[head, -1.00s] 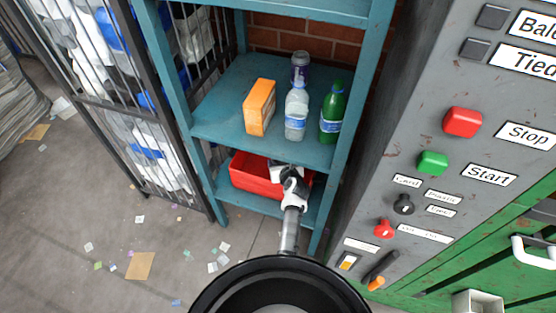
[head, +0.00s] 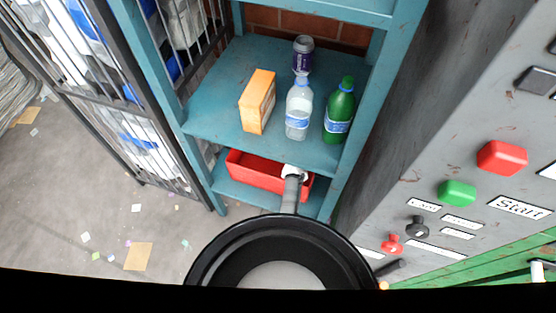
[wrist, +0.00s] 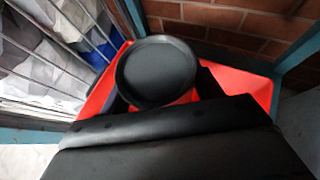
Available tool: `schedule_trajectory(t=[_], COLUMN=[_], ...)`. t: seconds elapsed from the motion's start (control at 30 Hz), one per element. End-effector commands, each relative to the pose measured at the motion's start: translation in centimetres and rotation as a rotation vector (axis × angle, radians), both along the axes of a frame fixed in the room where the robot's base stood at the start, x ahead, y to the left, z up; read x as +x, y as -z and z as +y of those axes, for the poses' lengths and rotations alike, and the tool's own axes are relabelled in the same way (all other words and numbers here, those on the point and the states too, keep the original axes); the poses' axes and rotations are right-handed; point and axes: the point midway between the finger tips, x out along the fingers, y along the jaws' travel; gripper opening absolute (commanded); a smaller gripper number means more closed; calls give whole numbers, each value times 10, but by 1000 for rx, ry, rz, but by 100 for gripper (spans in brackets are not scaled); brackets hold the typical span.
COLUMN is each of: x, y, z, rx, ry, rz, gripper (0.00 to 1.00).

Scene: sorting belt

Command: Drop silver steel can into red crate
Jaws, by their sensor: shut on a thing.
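The red crate (head: 250,172) stands on the lower shelf in the head view. Its red walls also show around the gripper in the wrist view (wrist: 257,86). My gripper (wrist: 160,88) is shut on a can (wrist: 155,70), seen end-on as a dark grey disc with a raised rim. The can's side is mostly hidden, so its silver colour cannot be confirmed. It is over or within the crate; its exact height is unclear. In the head view my arm hides the gripper's jaws and the can.
The upper shelf (head: 215,118) holds an orange box (head: 257,102), a clear bottle (head: 298,110), a green bottle (head: 339,112) and a purple can (head: 303,55). This shelf lies above the crate. Shelf posts and a barred cage (head: 125,110) flank the left; a grey control panel (head: 440,130) stands right.

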Motion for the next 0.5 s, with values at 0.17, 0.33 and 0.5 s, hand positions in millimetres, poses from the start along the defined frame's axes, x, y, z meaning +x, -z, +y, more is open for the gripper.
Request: schedule_trajectory(t=[0.17, 0.33, 0.5], x=[0, 0, 0], y=[18, 37, 53], z=[0, 0, 0], rx=[0, -1, -1], ry=[-1, 0, 2], rz=[0, -1, 0], gripper=[42, 42, 42])
